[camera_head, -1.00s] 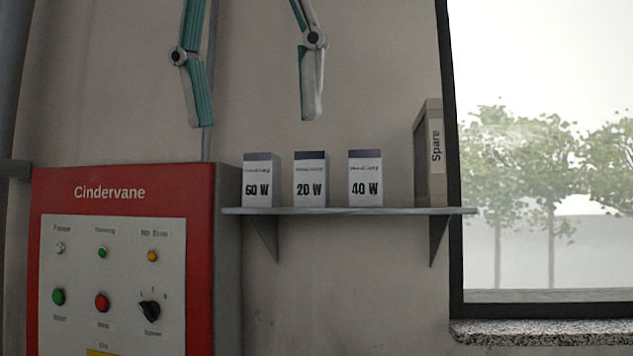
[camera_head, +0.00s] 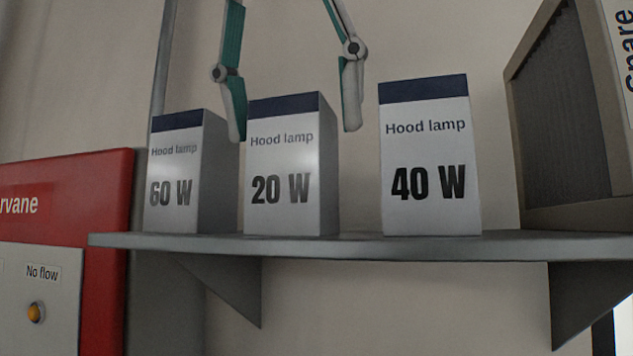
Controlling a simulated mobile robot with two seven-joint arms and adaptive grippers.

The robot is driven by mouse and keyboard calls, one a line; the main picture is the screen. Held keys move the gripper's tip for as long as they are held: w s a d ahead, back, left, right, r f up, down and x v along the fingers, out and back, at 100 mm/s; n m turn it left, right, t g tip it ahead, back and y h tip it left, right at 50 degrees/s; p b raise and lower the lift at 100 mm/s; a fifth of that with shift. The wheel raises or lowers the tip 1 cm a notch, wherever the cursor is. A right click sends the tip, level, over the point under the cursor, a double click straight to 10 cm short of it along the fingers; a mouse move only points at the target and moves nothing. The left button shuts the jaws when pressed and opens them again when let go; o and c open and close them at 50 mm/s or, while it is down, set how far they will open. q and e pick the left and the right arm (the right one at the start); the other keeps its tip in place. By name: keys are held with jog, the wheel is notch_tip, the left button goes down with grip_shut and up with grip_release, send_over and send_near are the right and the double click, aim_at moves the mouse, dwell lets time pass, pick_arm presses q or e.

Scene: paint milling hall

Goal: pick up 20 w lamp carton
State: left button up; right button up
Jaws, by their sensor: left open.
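The 20 W lamp carton (camera_head: 281,170) is white with a dark blue top band and stands upright on the grey wall shelf (camera_head: 400,247), in the middle of three similar cartons. My left gripper (camera_head: 294,135) comes down from above and is open. My right gripper is not in view.
The 60 W carton (camera_head: 173,172) stands close on the left, the 40 W carton (camera_head: 430,160) on the right with a wider gap. A beige box marked "Spare" (camera_head: 565,120) stands at the right end. A red control cabinet (camera_head: 108,200) is at the left.

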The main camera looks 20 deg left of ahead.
aim_at(303, 192)
pick_arm(q)
jog(key=shift+x, duration=3.8)
jog(key=shift+w, duration=0.1)
jog(key=c, duration=1.2)
